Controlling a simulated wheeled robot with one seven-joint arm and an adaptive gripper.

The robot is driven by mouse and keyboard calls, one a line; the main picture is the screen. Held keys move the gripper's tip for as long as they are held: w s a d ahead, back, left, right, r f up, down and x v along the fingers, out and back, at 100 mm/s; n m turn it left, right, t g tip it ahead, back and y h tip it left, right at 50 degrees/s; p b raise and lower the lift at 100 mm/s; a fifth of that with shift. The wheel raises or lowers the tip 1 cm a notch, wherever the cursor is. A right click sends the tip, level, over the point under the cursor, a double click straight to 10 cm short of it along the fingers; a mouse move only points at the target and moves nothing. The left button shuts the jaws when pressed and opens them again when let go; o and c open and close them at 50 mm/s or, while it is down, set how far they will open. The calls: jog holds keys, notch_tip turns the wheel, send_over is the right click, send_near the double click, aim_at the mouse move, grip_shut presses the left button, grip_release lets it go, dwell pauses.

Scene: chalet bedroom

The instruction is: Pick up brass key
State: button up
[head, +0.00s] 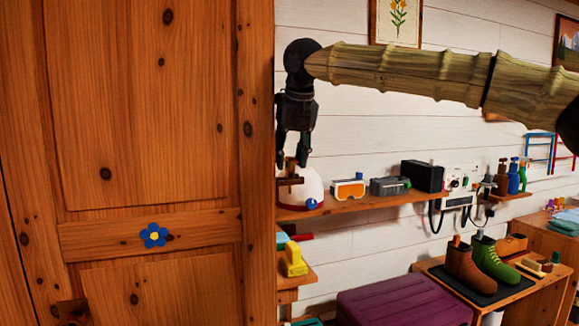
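I cannot make out a brass key in the head view. My gripper (292,160) points down at the left end of the wall shelf, beside the edge of the wooden door. Its two dark fingers are apart, with nothing clearly held between them. A small brown object (289,181) shows just below the fingertips, in front of a white dome-shaped thing (312,186). I cannot tell whether the fingers touch either one. The door may hide part of the shelf's left end.
The large wooden door (150,110) with a blue flower fills the left. The wall shelf (360,202) carries an orange-and-white item (348,188), a grey box (388,186) and a black box (422,176). Below are a yellow object (294,262), a purple chest (405,303) and boots (467,268) on a bench.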

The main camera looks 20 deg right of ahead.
jog(key=shift+x, duration=1.05)
jog(key=shift+d, duration=0.1)
jog(key=shift+c, duration=0.4)
grip_shut()
jog(key=shift+r, duration=0.1)
jog(key=shift+r, duration=0.1)
notch_tip(320, 180, up, 6)
jog(key=shift+d+r+b, duration=0.1)
jog(key=shift+r+b, duration=0.05)
jog(key=shift+b, duration=0.65)
jog(key=d+b, duration=0.3)
jog(key=d, duration=1.6)
jog(key=shift+w+d+r, duration=0.15)
jog(key=shift+w+d, duration=0.2)
jog(key=shift+d, duration=0.05)
